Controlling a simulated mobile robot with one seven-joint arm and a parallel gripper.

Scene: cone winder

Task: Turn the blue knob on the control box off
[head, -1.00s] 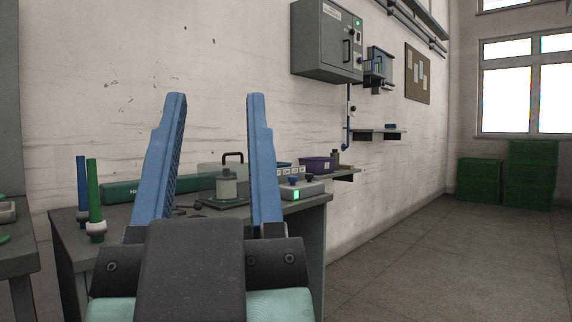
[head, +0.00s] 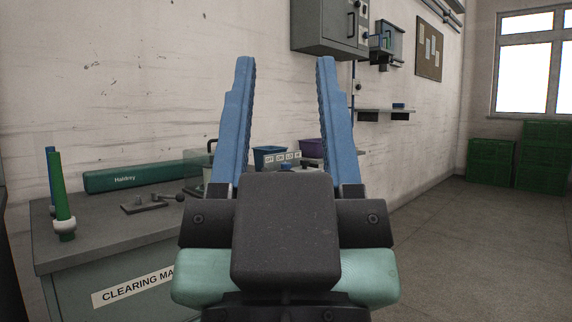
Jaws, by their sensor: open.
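My gripper (head: 286,60) is open and empty, its two blue fingers pointing up and forward in front of the workbench. The control box with the blue knob is not clearly visible in the head view now. The gripper body covers the right part of the bench where it stood in the earlier view. I cannot tell the knob's position.
A grey wall cabinet (head: 325,28) and shelf (head: 385,110) are behind. The floor (head: 470,240) at right is clear.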

